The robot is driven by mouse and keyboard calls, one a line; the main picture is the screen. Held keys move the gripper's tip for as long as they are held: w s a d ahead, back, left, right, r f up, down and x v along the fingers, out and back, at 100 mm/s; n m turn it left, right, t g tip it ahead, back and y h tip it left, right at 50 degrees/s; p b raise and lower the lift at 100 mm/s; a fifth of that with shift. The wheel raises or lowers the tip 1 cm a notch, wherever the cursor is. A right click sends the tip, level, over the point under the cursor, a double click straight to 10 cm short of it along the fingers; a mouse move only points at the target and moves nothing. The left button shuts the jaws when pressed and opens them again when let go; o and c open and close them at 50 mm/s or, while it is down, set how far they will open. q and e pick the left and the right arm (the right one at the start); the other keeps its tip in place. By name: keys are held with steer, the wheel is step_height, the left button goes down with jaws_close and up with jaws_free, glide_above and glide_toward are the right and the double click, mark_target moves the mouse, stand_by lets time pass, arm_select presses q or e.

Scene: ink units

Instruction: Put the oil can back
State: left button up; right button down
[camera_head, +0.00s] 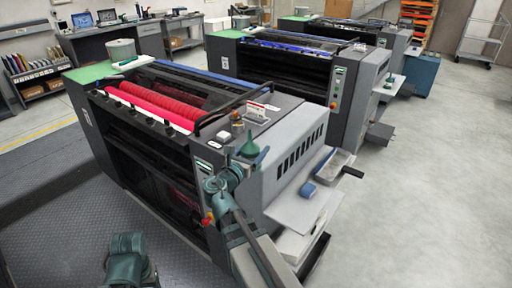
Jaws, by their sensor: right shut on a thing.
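The oil can (249,148), green with a conical top and thin spout, is at the front right corner of the nearest ink unit. My right gripper (259,157) is at its lower side and shut on it; my arm reaches up from the bottom of the view. The can looks upright. Whether its base touches the unit's top is unclear at this size. Of my left arm, only a teal joint shows at the bottom left; its gripper is out of view.
The nearest ink unit (290,117) has red rollers (155,105) and a small card stand (256,112) on top. A grey tray (334,166) and a blue roll (308,189) are at its right side. The floor at right (430,200) is clear.

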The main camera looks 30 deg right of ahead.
steer(key=w+d, duration=0.2)
steer(key=w, duration=0.1)
steer(key=w+d, duration=0.2)
steer(key=w, duration=0.2)
steer(key=w+d+f+b, duration=0.1)
steer(key=w+d, duration=0.2)
steer(key=shift+w+d+f, duration=0.1)
steer(key=shift+w, duration=0.1)
step_height(320, 180, down, 4)
steer(key=b, duration=0.3)
steer(key=shift+d+r, duration=0.1)
steer(key=shift+r, duration=0.1)
steer(key=shift+b, duration=0.35)
steer(key=shift+f, duration=0.2)
jaws_free()
steer(key=shift+r, duration=0.2)
steer(key=shift+s+a, duration=0.15)
steer(key=shift+a, duration=0.1)
steer(key=v, duration=1.1)
steer(key=shift+a, duration=0.25)
